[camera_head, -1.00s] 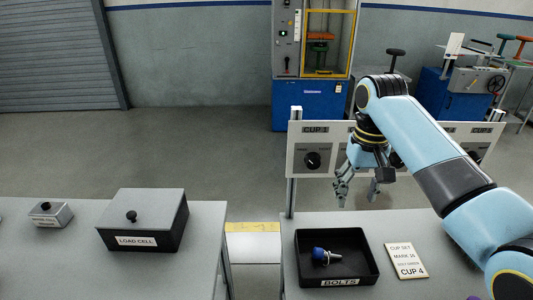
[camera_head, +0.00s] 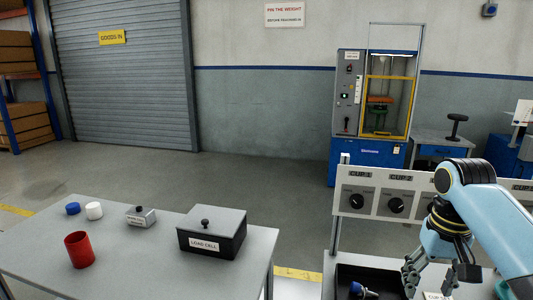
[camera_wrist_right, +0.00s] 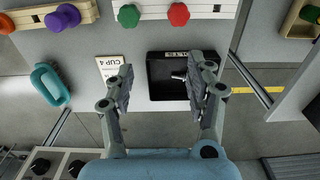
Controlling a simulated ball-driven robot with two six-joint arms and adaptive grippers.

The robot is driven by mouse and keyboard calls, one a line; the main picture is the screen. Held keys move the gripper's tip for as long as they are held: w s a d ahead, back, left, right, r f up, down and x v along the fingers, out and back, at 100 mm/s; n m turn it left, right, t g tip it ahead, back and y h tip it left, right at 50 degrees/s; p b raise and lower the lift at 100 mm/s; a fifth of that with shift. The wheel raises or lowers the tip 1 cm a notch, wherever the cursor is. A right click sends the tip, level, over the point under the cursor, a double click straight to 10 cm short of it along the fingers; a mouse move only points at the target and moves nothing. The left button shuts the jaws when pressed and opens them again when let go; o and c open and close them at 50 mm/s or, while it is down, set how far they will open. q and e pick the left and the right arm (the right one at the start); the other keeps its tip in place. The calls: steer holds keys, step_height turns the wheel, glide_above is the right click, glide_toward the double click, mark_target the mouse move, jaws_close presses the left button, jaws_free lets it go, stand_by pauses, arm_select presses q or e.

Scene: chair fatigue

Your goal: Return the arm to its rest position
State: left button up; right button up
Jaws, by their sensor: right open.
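My right arm comes in from the right edge of the head view. Its gripper (camera_head: 428,280) points down in front of the cup dial panel (camera_head: 395,196), above the right bench. In the right wrist view the two fingers of the right gripper (camera_wrist_right: 161,88) are spread apart with nothing between them. Behind them are the black bolts tray (camera_wrist_right: 160,88) and the white cup 4 card (camera_wrist_right: 109,68). A bolt with a blue head (camera_head: 360,290) lies in the tray. My left gripper is not in view.
The left bench (camera_head: 130,262) carries a load cell box (camera_head: 212,235), a small grey box (camera_head: 140,217), a red cup (camera_head: 79,250) and two small caps. A gap separates the benches. A teal handled item (camera_wrist_right: 50,84) and coloured knobs lie on the right bench.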

steer(key=s+a+f+n+t, duration=0.2)
steer(key=s+f, duration=0.1)
steer(key=s, duration=1.1)
steer(key=s+a+r+n+t, duration=0.1)
steer(key=s+r, duration=0.2)
steer(key=s, duration=0.3)
steer(key=s+r+n+t, duration=0.1)
steer(key=s+r, duration=0.2)
steer(key=s, duration=0.2)
step_height(320, 180, down, 31)
steer(key=s+d+g+h+b, duration=0.1)
steer(key=s+d+g+b, duration=0.1)
steer(key=b, duration=0.3)
arm_select(q)
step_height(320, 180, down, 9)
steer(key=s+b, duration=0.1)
steer(key=b, duration=0.3)
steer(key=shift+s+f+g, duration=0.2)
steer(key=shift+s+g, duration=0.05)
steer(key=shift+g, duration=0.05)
arm_select(e)
steer(key=s+d+f+m+g, duration=0.1)
steer(key=s+f, duration=1.7)
steer(key=f, duration=0.3)
steer(key=shift+s+d, duration=0.15)
